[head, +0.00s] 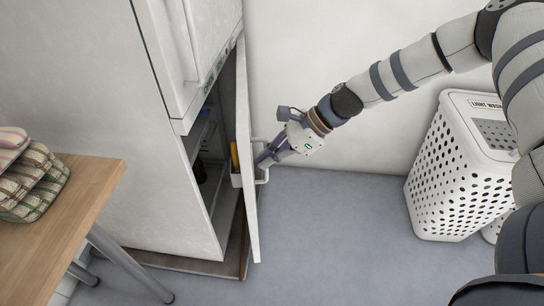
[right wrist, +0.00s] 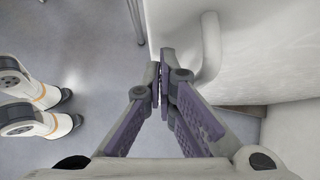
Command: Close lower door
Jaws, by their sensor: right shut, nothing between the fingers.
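The lower door (head: 251,205) of the white fridge (head: 180,170) stands partly open, seen nearly edge-on in the head view. Its outer face fills the upper right of the right wrist view (right wrist: 270,50). The white bar handle (head: 264,180) is on that outer face and also shows in the right wrist view (right wrist: 210,50). My right gripper (head: 263,160) is shut and empty at the handle, with its fingertips beside the bar, not around it. I cannot tell whether they touch it. My left gripper is out of view.
A wooden table (head: 100,195) with folded checked cloths (head: 35,180) stands at the left. A white perforated laundry basket (head: 455,170) stands at the right. The grey floor (head: 335,230) between the door and the basket is clear. The upper door (head: 205,40) looks closed.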

